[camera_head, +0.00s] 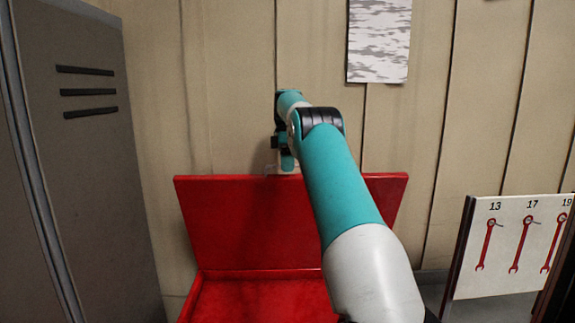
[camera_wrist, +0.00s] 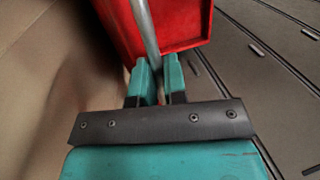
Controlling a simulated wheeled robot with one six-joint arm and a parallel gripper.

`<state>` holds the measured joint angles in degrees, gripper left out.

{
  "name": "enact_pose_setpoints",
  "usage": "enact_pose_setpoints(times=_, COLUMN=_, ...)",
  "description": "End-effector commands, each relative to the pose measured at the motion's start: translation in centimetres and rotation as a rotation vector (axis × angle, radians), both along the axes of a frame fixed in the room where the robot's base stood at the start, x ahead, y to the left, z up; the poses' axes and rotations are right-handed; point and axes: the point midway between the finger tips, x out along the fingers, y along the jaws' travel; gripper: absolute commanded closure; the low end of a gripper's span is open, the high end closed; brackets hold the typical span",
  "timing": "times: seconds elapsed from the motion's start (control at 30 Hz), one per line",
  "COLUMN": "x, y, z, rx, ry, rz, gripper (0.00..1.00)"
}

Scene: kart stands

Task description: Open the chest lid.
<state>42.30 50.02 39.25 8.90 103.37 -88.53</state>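The red chest stands in the lower middle of the head view, its lid (camera_head: 250,225) raised and standing upright against the wall side. The chest's open body (camera_head: 255,295) shows below it, partly hidden by my arm. My gripper (camera_head: 286,162) is at the lid's top edge. In the wrist view, the teal fingers of my gripper (camera_wrist: 159,75) are close together with a grey bar handle (camera_wrist: 144,25) between them. The red lid (camera_wrist: 180,25) lies just beyond the fingers. The exact contact between fingers and handle is partly hidden.
A grey locker (camera_head: 85,160) stands at the left. A panelled wall (camera_head: 230,90) with a patterned sheet (camera_head: 379,40) is close behind the lid. A white board with wrench pictures (camera_head: 510,245) stands at the right.

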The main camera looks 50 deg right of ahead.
Motion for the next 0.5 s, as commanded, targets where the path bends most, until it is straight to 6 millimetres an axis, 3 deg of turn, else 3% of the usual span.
enact_pose_setpoints(times=0.03, x=0.11, y=0.12, z=-0.49, rx=0.005, ry=0.006, rz=0.002, gripper=0.76)
enact_pose_setpoints(times=0.1, x=0.09, y=0.11, z=-0.4, rx=0.005, ry=0.005, rz=0.002, gripper=0.64)
enact_pose_setpoints(times=0.5, x=0.0, y=0.08, z=0.02, rx=0.003, ry=0.002, rz=0.001, gripper=0.64)
